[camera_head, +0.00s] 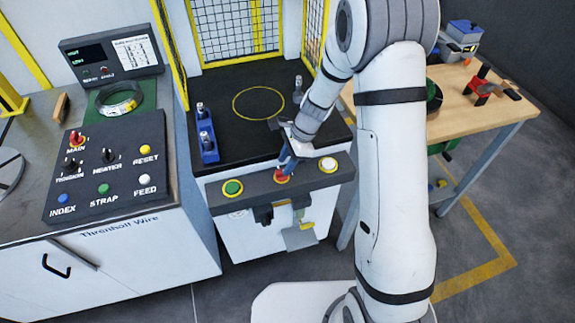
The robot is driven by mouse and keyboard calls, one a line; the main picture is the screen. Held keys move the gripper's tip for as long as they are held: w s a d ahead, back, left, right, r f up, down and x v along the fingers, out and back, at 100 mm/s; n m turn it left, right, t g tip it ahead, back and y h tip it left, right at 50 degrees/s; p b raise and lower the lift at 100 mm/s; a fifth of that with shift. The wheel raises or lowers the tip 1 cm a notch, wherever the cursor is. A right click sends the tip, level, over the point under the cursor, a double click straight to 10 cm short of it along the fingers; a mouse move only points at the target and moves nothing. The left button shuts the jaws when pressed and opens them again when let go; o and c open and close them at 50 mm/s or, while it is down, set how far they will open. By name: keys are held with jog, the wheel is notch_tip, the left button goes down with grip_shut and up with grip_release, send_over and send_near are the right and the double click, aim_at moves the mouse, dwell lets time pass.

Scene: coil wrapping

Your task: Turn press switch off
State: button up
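The press (225,115) is a white cabinet with a black bed and a dark front control bar (256,186). A red switch (281,177) sits in the middle of this bar, partly hidden by my gripper. My gripper (284,168) reaches down over the bar, its blue-grey fingertips at or just above the red switch. I cannot tell whether the fingers touch it, or how far they are parted. The switch's turned position is too small and covered to read.
A green button (233,187) and a white button (328,164) flank the switch. A blue holder (207,140) stands on the bed's left side. At left is a control panel (105,170) with several knobs and buttons. A wooden table (470,115) stands at right.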

jog(key=shift+x, duration=1.3)
